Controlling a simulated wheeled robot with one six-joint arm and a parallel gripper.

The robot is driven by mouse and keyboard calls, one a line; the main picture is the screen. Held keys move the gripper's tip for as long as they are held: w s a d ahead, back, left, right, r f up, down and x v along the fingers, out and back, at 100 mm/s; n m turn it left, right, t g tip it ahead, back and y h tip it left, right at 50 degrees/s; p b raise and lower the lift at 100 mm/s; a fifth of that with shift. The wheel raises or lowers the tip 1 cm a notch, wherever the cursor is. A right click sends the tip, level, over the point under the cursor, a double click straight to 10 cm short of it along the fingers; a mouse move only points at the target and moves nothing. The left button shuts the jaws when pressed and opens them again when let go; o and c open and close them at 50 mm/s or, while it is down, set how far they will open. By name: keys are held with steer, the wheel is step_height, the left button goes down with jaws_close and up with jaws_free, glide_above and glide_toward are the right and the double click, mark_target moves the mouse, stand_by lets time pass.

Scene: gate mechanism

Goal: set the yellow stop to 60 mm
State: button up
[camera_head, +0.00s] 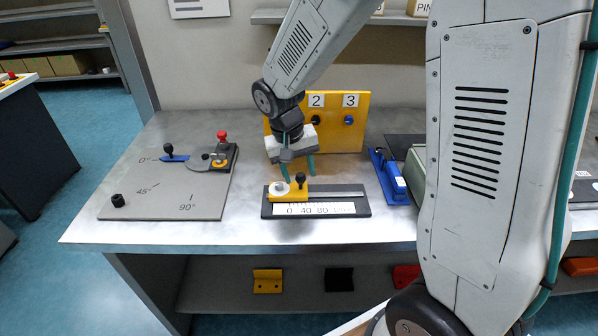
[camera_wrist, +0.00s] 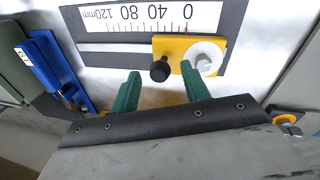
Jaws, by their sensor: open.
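The yellow stop (camera_head: 289,196) sits at the left, 0 end of a dark rail base with a white scale (camera_head: 318,209). In the wrist view the scale (camera_wrist: 112,20) appears upside down, with a red mark near 0 above the yellow stop (camera_wrist: 177,46). The exact reading is unclear.
A grey dial plate (camera_head: 160,195) with a blue lever and red knob lies left. A blue device (camera_head: 390,178) stands right of the rail, beside a green box (camera_head: 416,172). A yellow numbered panel (camera_head: 345,135) stands behind. The bench front edge is clear.

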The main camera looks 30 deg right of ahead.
steer(key=shift+f, duration=0.35)
